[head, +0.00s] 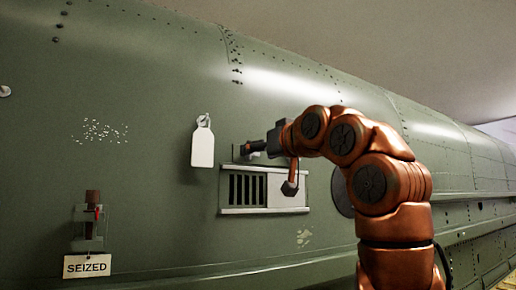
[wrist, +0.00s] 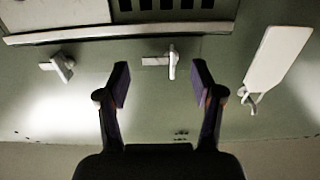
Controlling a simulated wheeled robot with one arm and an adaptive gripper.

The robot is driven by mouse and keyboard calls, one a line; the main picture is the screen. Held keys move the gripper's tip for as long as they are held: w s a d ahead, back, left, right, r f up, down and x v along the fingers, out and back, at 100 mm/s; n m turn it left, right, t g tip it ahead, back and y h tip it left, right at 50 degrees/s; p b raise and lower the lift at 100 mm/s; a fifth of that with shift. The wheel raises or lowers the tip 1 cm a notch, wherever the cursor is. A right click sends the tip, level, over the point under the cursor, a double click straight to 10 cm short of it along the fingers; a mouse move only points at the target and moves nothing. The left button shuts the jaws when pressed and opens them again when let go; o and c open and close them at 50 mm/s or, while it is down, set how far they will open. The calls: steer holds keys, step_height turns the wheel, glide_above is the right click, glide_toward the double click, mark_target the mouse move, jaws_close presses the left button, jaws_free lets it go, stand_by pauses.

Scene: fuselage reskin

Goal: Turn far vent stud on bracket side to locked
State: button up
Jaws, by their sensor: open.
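Two small light-grey vent studs show in the wrist view along the edge of the vent panel. One stud (wrist: 171,62) lies between my open fingertips on the side nearer the white tag, its tab roughly upright in the picture. The other stud (wrist: 62,66) is to the left, its tab tilted. My gripper (wrist: 163,85) is open and empty, its fingers either side of the first stud and not visibly touching it. In the head view, my gripper (head: 249,149) is at the upper left of the slatted vent (head: 292,190) and hides the stud there.
A white tag (head: 203,147) hangs left of my gripper and also shows in the wrist view (wrist: 277,57). A bracket (head: 90,236) with a red-marked part and a "SEIZED" label (head: 87,266) is at lower left. The green fuselage skin (head: 150,200) is otherwise clear around it.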

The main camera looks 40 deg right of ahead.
steer(key=shift+w, duration=0.65)
steer(key=shift+d, duration=0.1)
steer(key=shift+c, duration=0.4)
steer(key=shift+s, duration=0.1)
jaws_close()
